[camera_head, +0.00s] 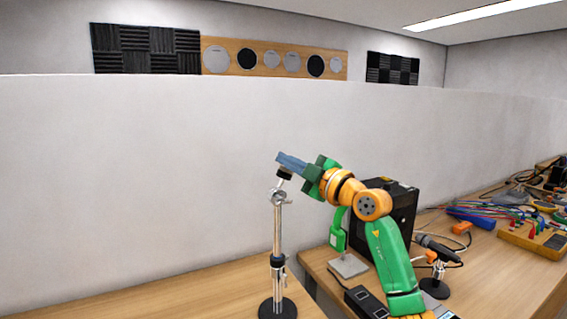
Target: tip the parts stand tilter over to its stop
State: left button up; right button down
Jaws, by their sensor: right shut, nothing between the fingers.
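The parts stand (278,236) is a chrome pole on a round black base, upright on the wooden table at the front. The small dark piece at its top (285,174) looks like its tilter. My right arm, green and orange, comes in from the lower right. My right gripper (281,158) is shut and empty, its blue-grey fingers pointing up and left at the tilter. The fingers overlap the tilter's upper side in the picture; I cannot tell whether they touch it. The gripper hides part of the tilter, so its exact tilt is unclear. My left gripper is out of view.
Behind my right arm stands a black box (402,219), with a green piece (338,230) over a small square base (348,265). A microphone on a stand (435,270), cables (485,215) and a yellow meter (532,241) crowd the right bench. The table left of the stand is clear.

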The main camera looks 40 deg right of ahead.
jog(key=s+d+f+m+t+h+p, duration=0.1)
jog(key=d+f+m+h, duration=0.2)
jog(key=m, duration=0.7)
jog(key=shift+s+d+f+h, duration=0.15)
jog(key=shift+s+d+h, duration=0.25)
jog(key=shift+d, duration=0.65)
jog(key=shift+f+m, duration=0.15)
jog(key=shift+m, duration=0.15)
jog(key=shift+p, duration=0.3)
